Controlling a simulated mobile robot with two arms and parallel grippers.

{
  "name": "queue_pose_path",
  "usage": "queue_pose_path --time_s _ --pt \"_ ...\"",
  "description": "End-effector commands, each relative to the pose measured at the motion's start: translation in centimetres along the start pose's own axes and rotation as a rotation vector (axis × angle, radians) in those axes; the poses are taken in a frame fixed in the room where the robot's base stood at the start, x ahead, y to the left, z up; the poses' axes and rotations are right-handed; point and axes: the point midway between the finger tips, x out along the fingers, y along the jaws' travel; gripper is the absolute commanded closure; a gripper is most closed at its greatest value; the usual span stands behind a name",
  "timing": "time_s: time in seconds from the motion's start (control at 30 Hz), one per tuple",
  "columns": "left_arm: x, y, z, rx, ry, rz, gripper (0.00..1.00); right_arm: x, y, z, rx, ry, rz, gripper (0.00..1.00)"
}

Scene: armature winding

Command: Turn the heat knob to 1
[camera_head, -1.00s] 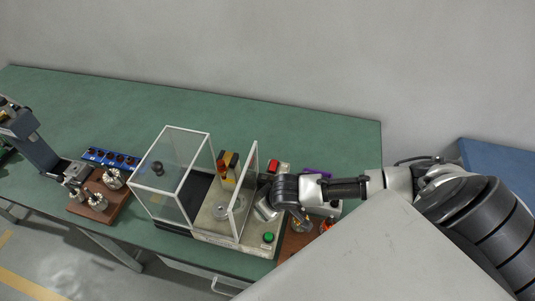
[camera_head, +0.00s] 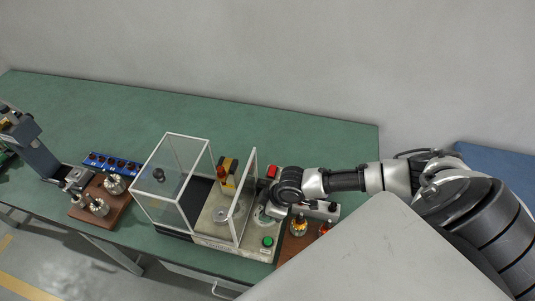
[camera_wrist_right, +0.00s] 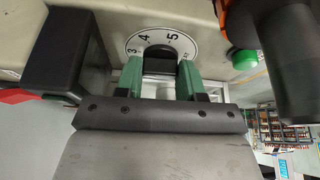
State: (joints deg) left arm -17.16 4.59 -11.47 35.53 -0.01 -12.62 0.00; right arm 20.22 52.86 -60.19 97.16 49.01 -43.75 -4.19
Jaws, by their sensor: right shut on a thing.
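The heat knob (camera_wrist_right: 159,62) is a black knob in front of a white round dial (camera_wrist_right: 145,38). The numbers 3, 4 and 5 show on the dial; its other marks are partly hidden, and I cannot see where the knob points. My right gripper (camera_wrist_right: 160,78) has its green fingers on either side of the knob, shut on it. In the head view the right gripper (camera_head: 268,211) reaches the right part of the machine (camera_head: 214,217), and its fingers and the knob are mostly hidden by the wrist. My left gripper is not in view.
A clear guard with white edges (camera_head: 163,198) stands on the machine. A green button (camera_head: 267,241) is close to the gripper, and a red part (camera_head: 272,171) is behind it. A brown board (camera_head: 290,247) lies to the right. The back of the green table (camera_head: 250,125) is clear.

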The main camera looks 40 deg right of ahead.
Motion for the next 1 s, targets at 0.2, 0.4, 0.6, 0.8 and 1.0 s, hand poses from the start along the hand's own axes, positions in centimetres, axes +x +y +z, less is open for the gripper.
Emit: queue_pose_path --time_s 0.2,0.4,0.6,0.8,1.0 --pt "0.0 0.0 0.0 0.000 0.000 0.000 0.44 0.0 0.1 0.1 -0.008 -0.002 -0.002 0.85" --pt "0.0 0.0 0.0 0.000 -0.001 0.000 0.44 0.0 0.1 0.1 -0.008 -0.002 -0.002 0.85" --pt "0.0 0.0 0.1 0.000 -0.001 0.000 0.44 0.0 0.1 0.1 -0.007 -0.002 -0.002 0.36" --pt "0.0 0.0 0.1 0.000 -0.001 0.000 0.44 0.0 0.0 0.1 -0.007 -0.001 -0.002 0.36" --pt "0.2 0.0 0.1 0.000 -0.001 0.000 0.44 -1.0 0.1 0.1 -0.008 0.000 0.000 0.36"
